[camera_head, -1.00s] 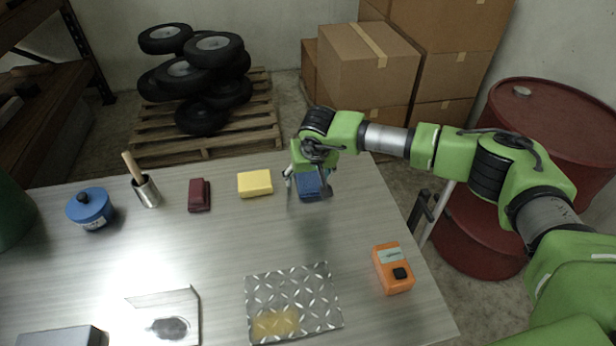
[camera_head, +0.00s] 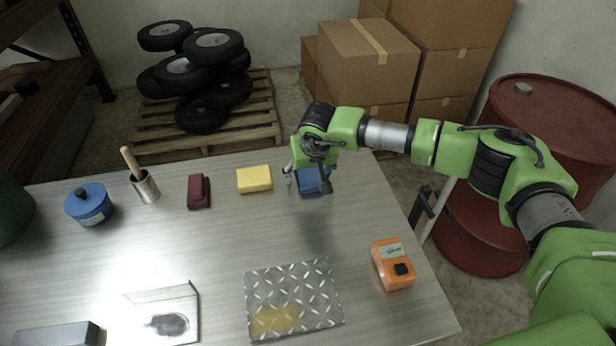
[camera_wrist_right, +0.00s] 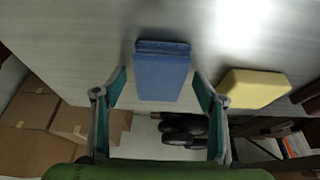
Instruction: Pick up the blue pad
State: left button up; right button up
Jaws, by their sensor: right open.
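The blue pad (camera_head: 311,182) lies on the table near its far edge, partly hidden in the head view by my right gripper (camera_head: 308,183). In the right wrist view the blue pad (camera_wrist_right: 162,72) shows whole, between the two open fingertips of my right gripper (camera_wrist_right: 160,88). There is a gap between each finger and the pad's sides. My left gripper is not in view.
A yellow sponge (camera_head: 254,179) lies just left of the pad, close to one finger in the wrist view. A dark red block (camera_head: 199,191), an orange device (camera_head: 393,264) and a diamond-pattern metal plate (camera_head: 318,285) are also on the table. The table's middle is clear.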

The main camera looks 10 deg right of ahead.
jog(key=c, duration=1.1)
jog(key=shift+c, duration=0.2)
